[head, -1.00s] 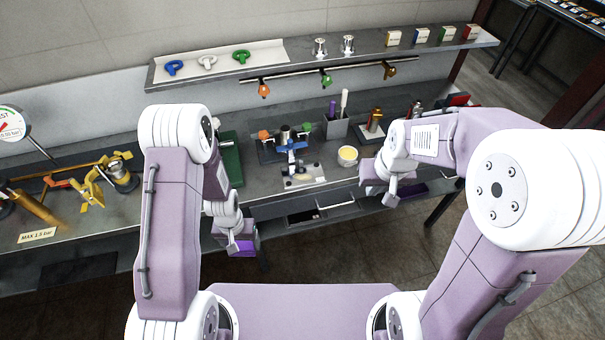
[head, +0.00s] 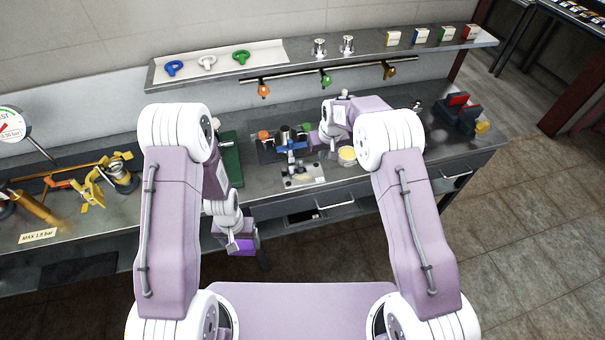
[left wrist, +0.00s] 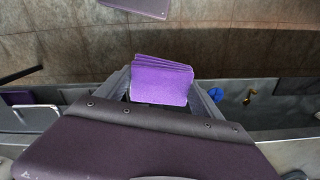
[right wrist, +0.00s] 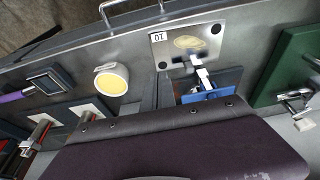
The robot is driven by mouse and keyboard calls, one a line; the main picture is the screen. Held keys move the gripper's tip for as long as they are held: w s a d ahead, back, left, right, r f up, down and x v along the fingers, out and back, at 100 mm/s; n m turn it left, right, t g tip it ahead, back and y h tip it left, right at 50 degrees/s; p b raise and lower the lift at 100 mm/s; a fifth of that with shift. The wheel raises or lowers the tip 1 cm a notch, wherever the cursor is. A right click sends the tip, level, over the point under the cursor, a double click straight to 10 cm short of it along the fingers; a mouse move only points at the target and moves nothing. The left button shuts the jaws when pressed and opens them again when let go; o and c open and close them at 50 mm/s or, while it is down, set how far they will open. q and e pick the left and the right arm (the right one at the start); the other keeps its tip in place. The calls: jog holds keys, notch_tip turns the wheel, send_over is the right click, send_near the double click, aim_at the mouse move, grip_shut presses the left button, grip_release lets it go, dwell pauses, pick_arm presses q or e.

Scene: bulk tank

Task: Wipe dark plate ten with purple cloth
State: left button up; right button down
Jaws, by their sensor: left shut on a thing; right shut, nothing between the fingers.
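The purple cloth (head: 243,247) is a folded stack in my left gripper (head: 236,238), in front of the bench edge. The left wrist view shows the cloth (left wrist: 162,80) between the fingers. The plate marked 10 (right wrist: 180,60) is grey metal with a yellowish smear (right wrist: 188,42) and dark corner spots in the right wrist view. In the head view the plate (head: 299,181) lies near the bench's front edge, right of my left gripper. My right gripper (head: 328,143) is shut and empty, over the bench behind and right of the plate; its fingertips are hard to make out.
A blue clamp (right wrist: 205,94) stands at the plate's edge. A round tub with yellow contents (right wrist: 111,80) is beside the plate. A green board (right wrist: 290,62) lies on the plate's other side. Brass fittings (head: 90,190) fill the bench's left part; a rail and shelf hang behind.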

pick_arm(q)
notch_tip(320, 180, down, 3)
jog(key=b, duration=0.3)
jog(key=shift+f, duration=0.2)
pick_arm(e)
send_over(320, 173)
jog(key=f, duration=0.2)
jog(key=s+f, duration=0.1)
jog(key=f, duration=0.1)
jog(key=shift+d+f, duration=0.2)
jog(key=shift+f, duration=0.2)
pick_arm(q)
jog(key=shift+f+b, duration=1.4)
jog(key=shift+b, duration=0.05)
pick_arm(e)
jog(key=shift+f, duration=2.05)
pick_arm(q)
jog(key=shift+r, duration=0.1)
pick_arm(e)
jog(key=shift+r, duration=0.15)
pick_arm(q)
notch_tip(320, 173, up, 4)
jog(key=p, duration=0.4)
jog(key=shift+r+p, duration=0.2)
jog(key=shift+p, duration=0.1)
pick_arm(e)
notch_tip(320, 173, up, 6)
jog(key=shift+f, duration=0.1)
pick_arm(q)
jog(key=shift+f, duration=0.1)
